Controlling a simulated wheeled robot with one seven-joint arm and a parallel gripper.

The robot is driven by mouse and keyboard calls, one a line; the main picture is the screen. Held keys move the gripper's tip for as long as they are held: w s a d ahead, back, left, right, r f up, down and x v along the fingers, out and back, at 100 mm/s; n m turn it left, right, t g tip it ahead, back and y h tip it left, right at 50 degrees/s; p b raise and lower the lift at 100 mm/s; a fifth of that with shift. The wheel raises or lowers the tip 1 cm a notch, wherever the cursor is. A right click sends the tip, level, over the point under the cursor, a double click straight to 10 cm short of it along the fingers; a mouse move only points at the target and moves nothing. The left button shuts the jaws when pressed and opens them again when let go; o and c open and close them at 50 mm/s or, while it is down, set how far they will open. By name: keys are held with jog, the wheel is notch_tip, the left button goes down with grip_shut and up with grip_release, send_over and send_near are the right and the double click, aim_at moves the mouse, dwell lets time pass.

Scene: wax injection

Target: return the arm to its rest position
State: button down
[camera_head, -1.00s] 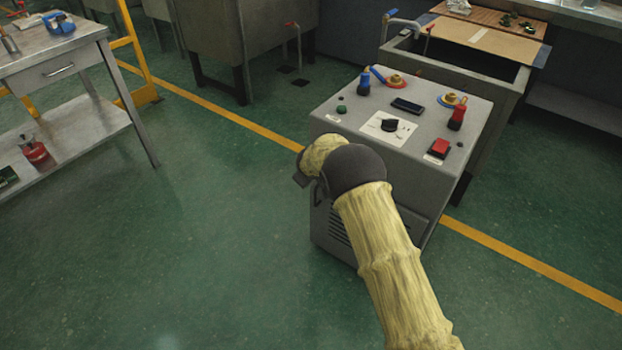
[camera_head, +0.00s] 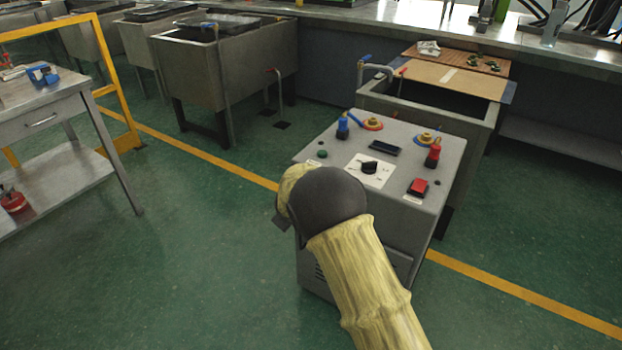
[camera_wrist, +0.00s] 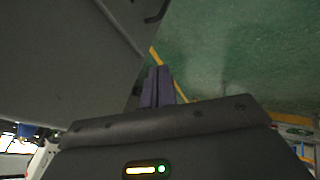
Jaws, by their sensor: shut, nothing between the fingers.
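My arm, in a yellow sleeve with a dark joint, reaches up from the bottom of the head view in front of a grey control box (camera_head: 400,160). The box top carries a black knob (camera_head: 369,167), a red switch (camera_head: 418,187) and red and blue fittings.
A metal table (camera_head: 50,115) with a lower shelf stands at left by a yellow rail (camera_head: 115,80). Grey tanks (camera_head: 225,70) and a sink (camera_head: 430,105) stand behind. The green floor (camera_head: 180,250) at left front is clear.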

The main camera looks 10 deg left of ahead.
jog(key=s+d+r+m+g+h, duration=0.1)
jog(key=s+d+r+m, duration=0.15)
jog(key=d, duration=0.55)
jog(key=s+d+r+m, duration=0.2)
jog(key=d+r, duration=0.1)
jog(key=d, duration=0.4)
jog(key=s+d+r+m+g+h, duration=0.1)
jog(key=s+d+r+m, duration=0.15)
jog(key=d, duration=0.55)
jog(key=s+d+r+m+g, duration=0.1)
jog(key=s+d+r+m, duration=0.15)
jog(key=s+d, duration=0.6)
jog(key=s+d+r+m+g, duration=0.1)
jog(key=s+d+m, duration=0.35)
jog(key=s, duration=0.75)
notch_tip(320, 180, up, 29)
jog(key=d+n+p, duration=0.1)
jog(key=p, duration=2.8)
jog(key=shift+s, duration=0.3)
